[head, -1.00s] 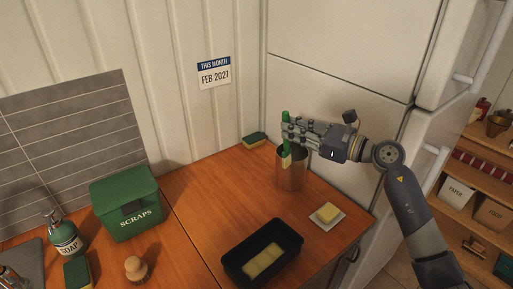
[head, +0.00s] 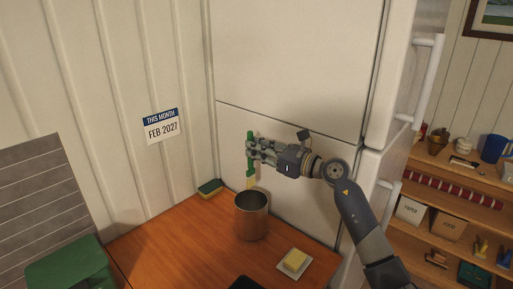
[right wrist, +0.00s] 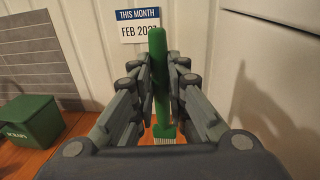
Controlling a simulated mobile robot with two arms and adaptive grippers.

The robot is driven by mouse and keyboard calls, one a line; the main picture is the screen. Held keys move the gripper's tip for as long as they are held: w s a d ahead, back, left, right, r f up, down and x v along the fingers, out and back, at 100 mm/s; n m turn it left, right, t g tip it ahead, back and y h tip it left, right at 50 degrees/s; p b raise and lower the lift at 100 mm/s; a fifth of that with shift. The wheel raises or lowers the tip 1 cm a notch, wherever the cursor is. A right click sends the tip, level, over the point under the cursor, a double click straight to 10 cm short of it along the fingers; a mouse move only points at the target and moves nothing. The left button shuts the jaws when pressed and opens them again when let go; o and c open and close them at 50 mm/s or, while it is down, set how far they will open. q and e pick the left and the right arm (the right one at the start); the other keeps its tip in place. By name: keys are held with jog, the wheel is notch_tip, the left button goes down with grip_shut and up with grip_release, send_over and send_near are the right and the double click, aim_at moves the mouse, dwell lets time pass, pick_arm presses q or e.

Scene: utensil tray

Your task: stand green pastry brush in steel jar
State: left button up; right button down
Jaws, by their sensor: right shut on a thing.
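The green pastry brush (head: 250,137) is upright, handle up and pale bristles down. My right gripper (head: 254,150) is shut on its handle; the wrist view shows the green handle (right wrist: 158,75) between the two fingers. The steel jar (head: 251,222) stands on the wooden counter below the brush. The bristle tips show at the height of the jar's far rim in the head view, and seem to be above the opening. I cannot tell the exact gap. The bristles are partly hidden in the wrist view. My left gripper is not in view.
A sponge (head: 209,188) lies at the back by the wall, left of the jar. A butter-like block on a white dish (head: 293,263) is at the front right. The green scraps bin (head: 70,268) is at the left. The fridge (head: 290,75) stands close behind the arm.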

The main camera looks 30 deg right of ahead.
jog(key=b, duration=0.3)
send_over(253, 184)
jog(key=s, duration=0.2)
jog(key=shift+f, duration=2.3)
jog(key=f+b, duration=0.7)
jog(key=f, duration=0.1)
jog(key=shift+w+d+f+b, duration=0.2)
jog(key=shift+d+f+b, duration=0.05)
jog(key=shift+b, duration=0.15)
jog(key=c, duration=1.5)
grip_release()
jog(key=shift+s+d, duration=0.3)
jog(key=shift+s, duration=0.2)
jog(key=v, duration=1.1)
jog(key=shift+f, duration=0.1)
